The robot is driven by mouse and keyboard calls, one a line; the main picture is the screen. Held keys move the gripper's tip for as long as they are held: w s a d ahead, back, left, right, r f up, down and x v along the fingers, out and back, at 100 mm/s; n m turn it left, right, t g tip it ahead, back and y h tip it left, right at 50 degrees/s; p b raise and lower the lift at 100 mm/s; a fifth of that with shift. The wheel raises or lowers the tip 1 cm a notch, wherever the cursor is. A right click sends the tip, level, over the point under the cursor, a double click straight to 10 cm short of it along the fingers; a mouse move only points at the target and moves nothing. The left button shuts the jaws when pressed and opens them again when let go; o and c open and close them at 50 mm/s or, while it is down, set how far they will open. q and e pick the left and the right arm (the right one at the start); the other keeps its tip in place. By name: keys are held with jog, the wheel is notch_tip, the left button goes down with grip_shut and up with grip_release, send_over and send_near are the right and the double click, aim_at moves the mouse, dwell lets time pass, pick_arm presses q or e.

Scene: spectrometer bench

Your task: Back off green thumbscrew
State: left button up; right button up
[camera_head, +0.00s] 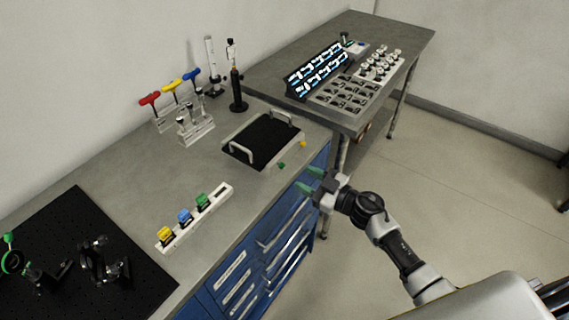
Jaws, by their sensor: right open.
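A green knob (8,238) tops a green-ringed mount (13,262) on the black breadboard (55,228) at the far left; it looks like the thumbscrew, though it is small. A small loose green piece (281,165) lies on the bench in front of the black tray; I cannot tell what it is. My right gripper (309,180) has green fingertips, is open and empty, and is by the bench's front edge, right of the loose green piece and far from the breadboard. My left gripper is out of view.
A white rack (222,190) holds yellow, blue and green blocks between breadboard and gripper. The black tray (258,140) has two raised handles. Hex drivers (150,98) stand behind. More optics mounts (100,262) occupy the breadboard. A side table (405,45) holds trays.

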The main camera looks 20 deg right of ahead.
aim_at(283, 167)
jog(key=x, duration=0.6)
jog(key=shift+w+d+f, duration=0.1)
jog(key=shift+w+d, duration=0.05)
jog(key=shift+d, duration=0.05)
jog(key=shift+w+a, duration=0.3)
jog(key=shift+a, duration=0.1)
grip_shut()
